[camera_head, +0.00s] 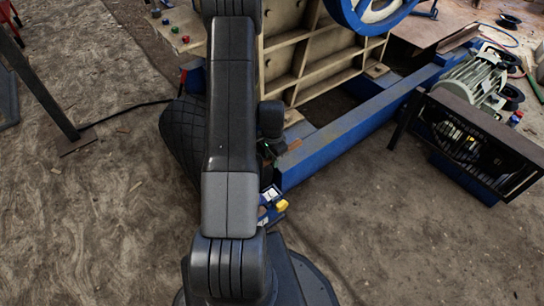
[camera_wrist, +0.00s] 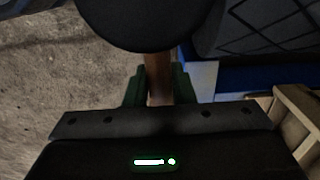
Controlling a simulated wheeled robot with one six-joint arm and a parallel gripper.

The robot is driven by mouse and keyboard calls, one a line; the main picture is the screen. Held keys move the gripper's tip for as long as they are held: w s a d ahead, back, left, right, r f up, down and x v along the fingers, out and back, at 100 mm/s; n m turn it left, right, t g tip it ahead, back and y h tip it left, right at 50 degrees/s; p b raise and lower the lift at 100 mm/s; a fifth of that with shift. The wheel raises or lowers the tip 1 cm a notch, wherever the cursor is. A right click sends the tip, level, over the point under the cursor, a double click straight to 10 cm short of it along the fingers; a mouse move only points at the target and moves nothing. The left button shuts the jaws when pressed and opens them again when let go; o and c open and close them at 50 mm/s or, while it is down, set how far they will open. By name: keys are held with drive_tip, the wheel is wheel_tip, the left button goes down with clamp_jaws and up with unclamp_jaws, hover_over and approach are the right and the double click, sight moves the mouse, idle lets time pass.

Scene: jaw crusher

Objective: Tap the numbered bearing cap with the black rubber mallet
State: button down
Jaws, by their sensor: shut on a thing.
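The black rubber mallet shows in the wrist view as a large dark rounded head (camera_wrist: 148,22) at the top. Its brown wooden handle (camera_wrist: 158,78) runs down from it between the green fingers of my gripper (camera_wrist: 160,88). The gripper is shut on the handle. In the head view my arm covers much of the middle, and the gripper is mostly hidden. The jaw crusher (camera_head: 305,55) stands beyond, with a cream ribbed body and a blue flywheel (camera_head: 372,12) cut by the top edge. I cannot make out a numbered bearing cap in either view.
A blue beam (camera_head: 360,122) of the crusher's base runs up to the right. A black quilted shape (camera_head: 183,135) lies left of my arm. A motor (camera_head: 475,80) and a dark metal frame (camera_head: 470,125) stand at right. Bare dirt ground is open at left and front.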

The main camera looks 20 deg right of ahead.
idle(0.5)
wheel_tip(320, 180, down, 13)
drive_tip(key=b, duration=1)
wheel_tip(320, 180, up, 6)
drive_tip(key=p, duration=0.4)
drive_tip(key=shift+r, duration=0.1)
wheel_tip(320, 180, up, 10)
drive_tip(key=shift+a+f+b, duration=0.1)
drive_tip(key=shift+b, duration=0.65)
